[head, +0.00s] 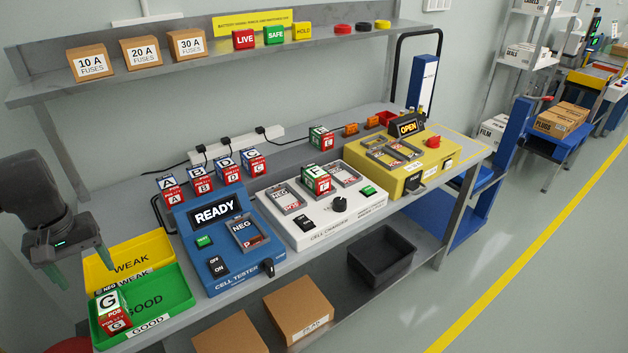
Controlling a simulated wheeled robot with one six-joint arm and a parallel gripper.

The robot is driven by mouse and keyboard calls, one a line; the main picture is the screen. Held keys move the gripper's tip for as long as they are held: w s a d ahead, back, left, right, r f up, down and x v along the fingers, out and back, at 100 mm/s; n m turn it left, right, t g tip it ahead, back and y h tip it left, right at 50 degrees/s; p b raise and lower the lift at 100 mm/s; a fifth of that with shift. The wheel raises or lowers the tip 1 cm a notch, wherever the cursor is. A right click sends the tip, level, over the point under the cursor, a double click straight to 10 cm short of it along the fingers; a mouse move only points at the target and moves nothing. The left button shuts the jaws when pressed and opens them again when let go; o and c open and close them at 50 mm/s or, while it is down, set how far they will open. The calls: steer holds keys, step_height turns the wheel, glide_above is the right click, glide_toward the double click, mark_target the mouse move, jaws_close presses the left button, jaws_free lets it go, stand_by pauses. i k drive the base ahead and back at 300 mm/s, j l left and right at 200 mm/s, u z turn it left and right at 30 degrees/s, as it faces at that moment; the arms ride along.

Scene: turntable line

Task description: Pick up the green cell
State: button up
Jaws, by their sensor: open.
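Several cells with green upper parts and red lower parts show in the head view. One green cell marked G (113,307) stands in the green GOOD tray (177,287) at the lower left. A second green cell (316,180) sits in the middle bay of the white cell charger (290,233). A third green cell (321,138) stands behind the charger on the bench. My gripper (66,268) is at the left edge, open and empty, its green fingers pointing down. It is above and left of the trays, apart from every cell.
Blue-topped cells (228,168) stand in a row behind the blue cell tester (228,262), which reads READY. A yellow WEAK tray (158,248) lies behind the GOOD tray. A yellow machine (438,152) reads OPEN. A shelf (60,88) overhangs the bench.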

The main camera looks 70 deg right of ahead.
mark_target(317, 181)
steer(key=k+l, duration=0.1)
steer(key=l, duration=0.3)
steer(key=k+l, duration=0.1)
steer(key=l, duration=0.25)
steer(key=k+l, duration=0.15)
steer(key=l, duration=0.25)
steer(key=k+l, duration=0.1)
steer(key=l, duration=0.3)
steer(key=k+l, duration=0.1)
steer(key=l, duration=0.25)
steer(key=k+l, duration=0.1)
steer(key=l, duration=0.3)
steer(key=k+l, duration=0.1)
steer(key=l, duration=0.3)
